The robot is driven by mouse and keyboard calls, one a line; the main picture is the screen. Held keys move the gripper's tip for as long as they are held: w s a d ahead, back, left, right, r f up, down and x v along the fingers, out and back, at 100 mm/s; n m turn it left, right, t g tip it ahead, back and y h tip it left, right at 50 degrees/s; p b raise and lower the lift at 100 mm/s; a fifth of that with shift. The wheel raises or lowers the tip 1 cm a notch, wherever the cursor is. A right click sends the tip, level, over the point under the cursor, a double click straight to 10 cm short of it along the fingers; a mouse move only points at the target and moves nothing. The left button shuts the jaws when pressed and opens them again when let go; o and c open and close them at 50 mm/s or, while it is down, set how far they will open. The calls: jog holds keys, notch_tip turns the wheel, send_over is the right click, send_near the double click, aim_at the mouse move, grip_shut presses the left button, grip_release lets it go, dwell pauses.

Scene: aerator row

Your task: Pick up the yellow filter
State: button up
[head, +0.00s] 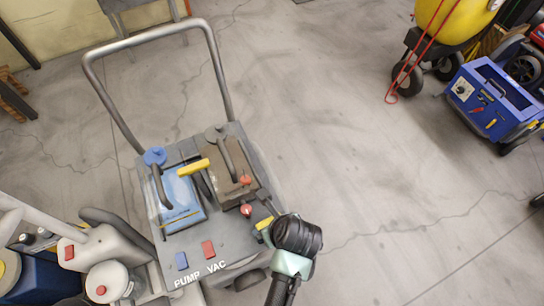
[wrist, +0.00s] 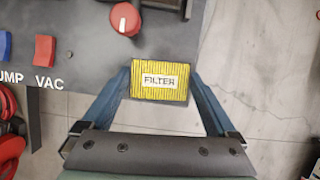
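The yellow filter (wrist: 160,81) is a small ribbed block with a white FILTER label. In the wrist view it lies between the tips of my gripper (wrist: 161,74), whose two blue fingers stand apart on its left and right. A narrow gap seems to show at the right finger; I cannot tell if the left one touches. In the head view the filter (head: 264,223) shows as a small yellow patch at the right corner of the grey cart (head: 220,255), beside my gripper. My wrist hides part of that corner, and the fingertips do not show clearly there.
A red knob (wrist: 125,19) stands close to the filter on the cart. PUMP and VAC switches (head: 208,249), a blue unit (head: 180,204) and a brown unit (head: 222,170) are on the cart top. A blue machine (head: 492,100) stands far right. The floor between is clear.

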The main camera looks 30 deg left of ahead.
jog(key=shift+c, duration=1)
